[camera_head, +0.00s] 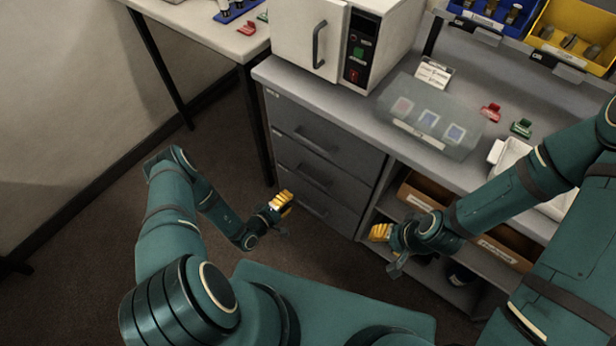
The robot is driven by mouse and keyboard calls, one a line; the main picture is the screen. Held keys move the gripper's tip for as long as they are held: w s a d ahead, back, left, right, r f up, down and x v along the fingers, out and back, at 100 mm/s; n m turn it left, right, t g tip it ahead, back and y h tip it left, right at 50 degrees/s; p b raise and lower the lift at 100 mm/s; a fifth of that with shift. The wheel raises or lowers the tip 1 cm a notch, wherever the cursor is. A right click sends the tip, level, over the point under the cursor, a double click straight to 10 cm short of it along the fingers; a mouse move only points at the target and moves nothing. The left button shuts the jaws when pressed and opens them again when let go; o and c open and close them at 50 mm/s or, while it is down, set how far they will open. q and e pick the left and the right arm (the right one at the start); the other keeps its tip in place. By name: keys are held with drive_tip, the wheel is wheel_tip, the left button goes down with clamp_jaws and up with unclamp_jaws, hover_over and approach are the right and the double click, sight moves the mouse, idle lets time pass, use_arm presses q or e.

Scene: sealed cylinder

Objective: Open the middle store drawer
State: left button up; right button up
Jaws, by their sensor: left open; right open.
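A grey drawer unit with three stacked fronts stands under the counter. The middle store drawer (334,190) looks shut, with a dark recessed handle. The top drawer (335,139) is above it and the bottom drawer (338,218) below; both look shut. My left gripper (284,200) has yellow fingertips, is open and empty, and hangs in front of the lower left part of the drawers, apart from the handles as far as I can tell. My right gripper (382,233) is open and empty in front of the open shelf, right of the drawers.
A white oven-like appliance (360,85) and a translucent box (405,128) stand on the counter (290,77). Brown boxes (424,196) sit on the open shelf. A table leg (255,125) stands close left of the drawers. Dark floor (90,150) is clear at left.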

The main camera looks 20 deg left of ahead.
sight(308, 177)
use_arm(q)
drive_tip(key=shift+y, duration=0.3)
drive_tip(key=b+x, duration=0.1)
drive_tip(key=x, duration=0.3)
drive_tip(key=b+x, duration=0.1)
drive_tip(key=x, duration=0.4)
drive_tip(key=a+b+x, duration=0.1)
drive_tip(key=x, duration=0.3)
drive_tip(key=shift+w+d+f+b, duration=0.1)
drive_tip(key=shift+w+d+b, duration=0.05)
drive_tip(key=shift+w+b, duration=0.3)
clamp_jaws()
